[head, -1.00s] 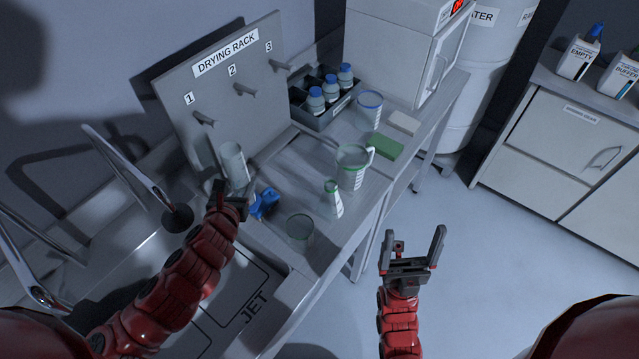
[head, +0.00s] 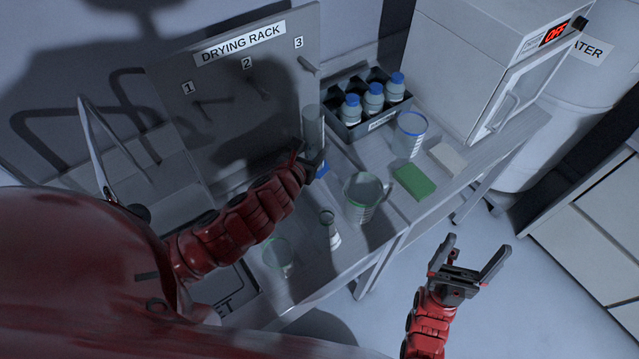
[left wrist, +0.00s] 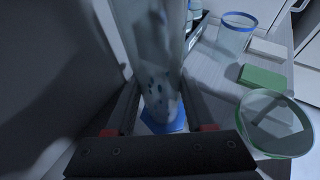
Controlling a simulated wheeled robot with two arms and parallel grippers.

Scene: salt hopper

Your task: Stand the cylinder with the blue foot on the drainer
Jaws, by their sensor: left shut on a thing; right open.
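The clear cylinder (head: 312,122) with a blue foot (head: 323,171) is in my left gripper (head: 312,160), in front of the drying rack board. It looks roughly upright, foot down. In the left wrist view the cylinder (left wrist: 160,60) stands between the two fingers, with its blue foot (left wrist: 165,123) beyond them. I cannot tell whether the foot touches the surface below. No part is labelled as a drainer; the drying rack (head: 270,75) has numbered pegs. My right gripper (head: 478,250) is open and empty, over the floor to the right of the bench.
A green-rimmed jug (head: 362,198), a conical flask (head: 329,233) and a green-rimmed beaker (head: 280,258) stand near the left gripper. Behind are a bottle crate (head: 378,125), a blue-rimmed beaker (head: 409,136), a green block (head: 414,182), a white block (head: 447,158) and a cabinet (head: 470,55).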

